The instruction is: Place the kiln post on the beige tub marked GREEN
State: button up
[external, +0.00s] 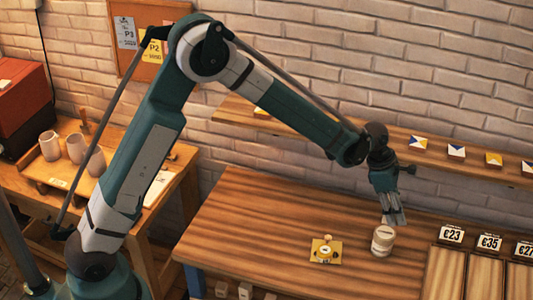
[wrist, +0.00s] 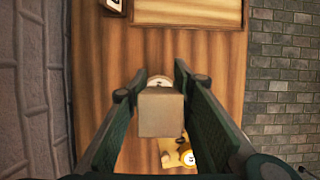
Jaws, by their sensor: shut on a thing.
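My gripper (external: 393,212) is at the right of the wooden table, above a cream-coloured tub (external: 383,241). In the wrist view my gripper (wrist: 160,95) is shut on a light brown block, the kiln post (wrist: 161,114). The post is hard to make out between the fingers in the external view. The pale round top of the tub (wrist: 158,81) shows just beyond the post in the wrist view, partly hidden by it. The marking on the tub is too small to read. I cannot tell whether post and tub touch.
A yellow plate-like piece (external: 326,250) with a round label stands left of the tub. Price signs (external: 452,234) and framed wooden panels (external: 450,275) lie to the right. A wall shelf (external: 300,124) with small tiles runs behind. The table's left part (external: 245,225) is clear.

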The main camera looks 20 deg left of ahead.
jog(key=shift+f, duration=0.8)
jog(key=shift+f, duration=0.15)
jog(key=shift+f, duration=1.75)
jog(key=shift+f, duration=0.1)
jog(key=o, duration=1)
jog(key=v, duration=1.2)
